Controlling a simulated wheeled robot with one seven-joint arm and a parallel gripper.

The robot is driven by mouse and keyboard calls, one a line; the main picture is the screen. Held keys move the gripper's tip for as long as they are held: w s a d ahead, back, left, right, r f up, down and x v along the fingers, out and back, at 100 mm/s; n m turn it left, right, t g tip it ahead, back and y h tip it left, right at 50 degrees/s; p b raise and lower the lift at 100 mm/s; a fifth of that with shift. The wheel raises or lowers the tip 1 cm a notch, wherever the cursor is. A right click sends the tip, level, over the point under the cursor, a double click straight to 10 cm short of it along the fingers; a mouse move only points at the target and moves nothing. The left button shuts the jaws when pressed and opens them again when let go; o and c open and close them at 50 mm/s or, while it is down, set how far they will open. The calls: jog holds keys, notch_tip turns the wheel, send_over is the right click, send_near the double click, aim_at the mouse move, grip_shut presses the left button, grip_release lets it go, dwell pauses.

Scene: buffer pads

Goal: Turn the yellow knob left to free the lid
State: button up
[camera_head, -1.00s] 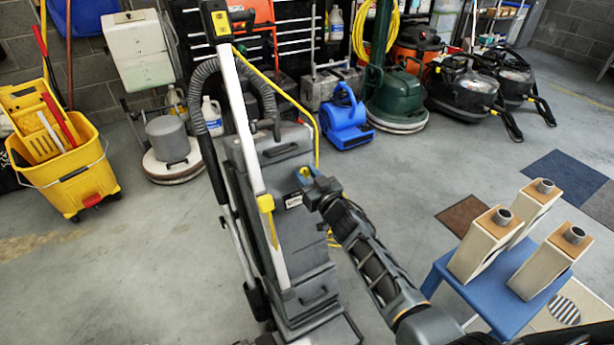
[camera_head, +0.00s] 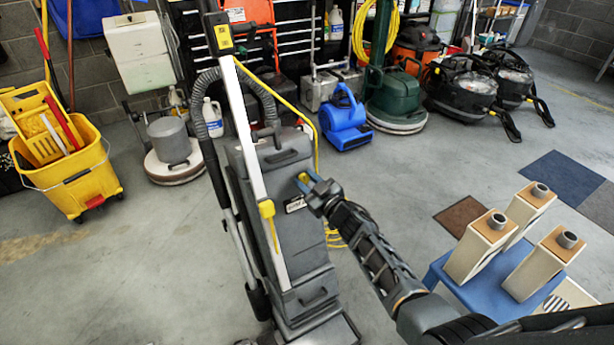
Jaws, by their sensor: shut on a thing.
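A tall grey upright floor machine (camera_head: 290,225) stands in the middle of the head view, with a hose and a long pale handle tube along its front. The yellow knob (camera_head: 302,184) sits near the top right of its body, beside a small white label. My gripper (camera_head: 308,184) reaches in from the lower right and is shut on the yellow knob. The fingers cover part of the knob, so its exact turn is hard to tell. The lid (camera_head: 284,150), the machine's top part, appears in place.
A blue stool (camera_head: 452,290) with several cream box-shaped pieces stands right of my arm. A yellow mop bucket (camera_head: 78,178) is at the left. A blue blower (camera_head: 344,122) and other cleaning machines line the back. Open grey floor lies between.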

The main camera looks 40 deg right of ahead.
jog(key=n+y+p, duration=0.1)
jog(key=n, duration=0.1)
jog(key=n+p, duration=0.1)
jog(key=n, duration=0.1)
jog(key=shift+d+r+n+y, duration=0.1)
jog(key=shift+r+n+y, duration=0.05)
jog(key=shift+n+y, duration=0.2)
jog(key=n+g+y+p, duration=0.1)
jog(key=n+p, duration=0.1)
jog(key=n, duration=0.2)
jog(key=n+p, duration=0.1)
jog(key=n, duration=0.1)
jog(key=n+g+y+p, duration=0.1)
jog(key=n+p, duration=0.1)
jog(key=n, duration=0.1)
jog(key=shift+n+g, duration=0.25)
jog(key=shift+g, duration=0.05)
jog(key=shift+n+g+y+p, duration=0.25)
jog(key=shift+n+g+p, duration=0.15)
jog(key=shift+n+p, duration=0.45)
jog(key=shift+n, duration=0.25)
jog(key=o, duration=1)
